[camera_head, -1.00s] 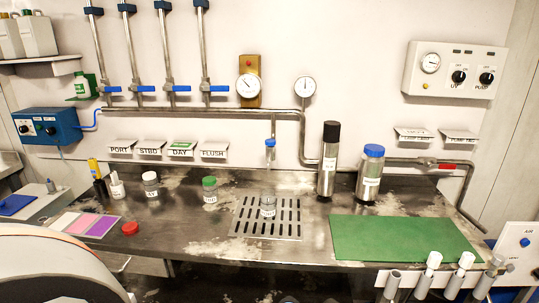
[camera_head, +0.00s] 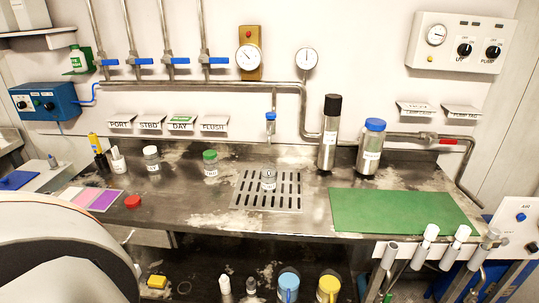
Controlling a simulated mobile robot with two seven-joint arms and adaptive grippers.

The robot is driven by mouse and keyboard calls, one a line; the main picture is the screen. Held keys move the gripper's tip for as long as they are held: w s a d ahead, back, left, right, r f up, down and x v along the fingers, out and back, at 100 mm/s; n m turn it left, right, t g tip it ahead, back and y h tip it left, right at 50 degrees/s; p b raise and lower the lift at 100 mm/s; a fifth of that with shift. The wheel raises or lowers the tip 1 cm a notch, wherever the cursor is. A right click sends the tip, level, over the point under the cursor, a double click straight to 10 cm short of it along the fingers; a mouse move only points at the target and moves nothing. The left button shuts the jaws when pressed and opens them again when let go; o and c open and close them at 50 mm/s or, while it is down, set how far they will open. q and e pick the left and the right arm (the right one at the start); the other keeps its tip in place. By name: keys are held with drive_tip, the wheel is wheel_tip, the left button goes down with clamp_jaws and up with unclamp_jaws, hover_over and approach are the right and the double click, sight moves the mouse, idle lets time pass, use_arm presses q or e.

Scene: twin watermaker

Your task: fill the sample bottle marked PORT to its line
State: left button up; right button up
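A small clear sample bottle (camera_head: 268,181) stands upright on the slotted drain grate (camera_head: 243,203), below the spout (camera_head: 271,125); its label and fill level are too small to read. A red cap (camera_head: 132,202) lies on the bench to the left. The PORT sign (camera_head: 120,123) hangs on the wall beside signs for STBD, DAY and FLUSH. Blue-handled valves sit on the upright pipes above, the leftmost one (camera_head: 108,62) over PORT. Neither gripper shows in the view.
A black-topped steel cylinder (camera_head: 329,135) and a blue-capped one (camera_head: 370,148) stand right of the grate. A green mat (camera_head: 400,212) lies clear on the right. White tubes (camera_head: 424,245) stand at the front right edge. Blue (camera_head: 288,285) and yellow (camera_head: 328,287) containers sit below the bench.

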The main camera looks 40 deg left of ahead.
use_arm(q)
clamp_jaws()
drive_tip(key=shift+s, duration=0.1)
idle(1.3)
